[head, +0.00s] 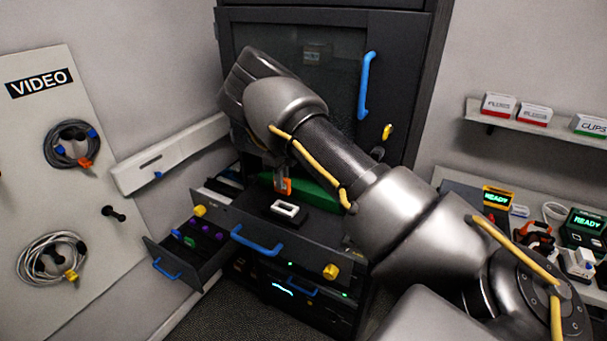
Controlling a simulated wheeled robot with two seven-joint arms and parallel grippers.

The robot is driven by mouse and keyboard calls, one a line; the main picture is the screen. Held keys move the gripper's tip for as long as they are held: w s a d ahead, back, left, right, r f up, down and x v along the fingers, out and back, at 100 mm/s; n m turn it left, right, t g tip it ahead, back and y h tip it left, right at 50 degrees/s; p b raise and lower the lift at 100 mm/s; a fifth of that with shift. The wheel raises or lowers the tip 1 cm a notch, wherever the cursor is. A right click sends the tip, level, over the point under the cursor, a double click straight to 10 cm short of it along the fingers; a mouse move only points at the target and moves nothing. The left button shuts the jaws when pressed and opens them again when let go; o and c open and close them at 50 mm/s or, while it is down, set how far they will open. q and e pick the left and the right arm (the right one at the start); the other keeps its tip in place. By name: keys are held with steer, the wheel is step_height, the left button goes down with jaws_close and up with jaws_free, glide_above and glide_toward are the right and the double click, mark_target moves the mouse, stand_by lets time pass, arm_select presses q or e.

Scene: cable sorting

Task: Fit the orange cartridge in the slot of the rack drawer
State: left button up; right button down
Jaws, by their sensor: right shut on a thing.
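The orange cartridge (282,186) is held upright in my right gripper (281,170), whose jaws are shut on it. It is above the open rack drawer (225,222), just behind a white-rimmed slot block (285,209) on a dark base. I cannot tell whether the cartridge touches anything below it. My right arm crosses the view from the lower right and hides part of the rack and the drawer's right side. My left gripper is not in view.
The drawer front has a blue handle (257,241) and yellow knobs (331,271). A lower-left drawer (168,259) with small coloured parts stands open. A glass-doored cabinet (345,60) rises behind. A cable board (60,130) is at left, a bench with devices at right.

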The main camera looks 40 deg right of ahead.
mark_target(284, 190)
steer(key=shift+w+d+f, duration=0.1)
steer(key=shift+w+f, duration=0.05)
steer(key=shift+w, duration=0.05)
steer(key=shift+d+f, duration=0.2)
steer(key=shift+f, duration=0.15)
steer(key=shift+s+d+f+b, duration=0.1)
steer(key=shift+s+f+b, duration=0.15)
steer(key=shift+f+b, duration=0.6)
steer(key=shift+f, duration=0.25)
steer(key=shift+w+f+b, duration=0.15)
steer(key=shift+f+b, duration=0.15)
steer(key=shift+f, duration=0.3)
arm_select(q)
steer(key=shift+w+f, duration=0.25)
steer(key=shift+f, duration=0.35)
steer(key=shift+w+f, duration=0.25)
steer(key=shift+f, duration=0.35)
arm_select(e)
steer(key=shift+f, duration=0.1)
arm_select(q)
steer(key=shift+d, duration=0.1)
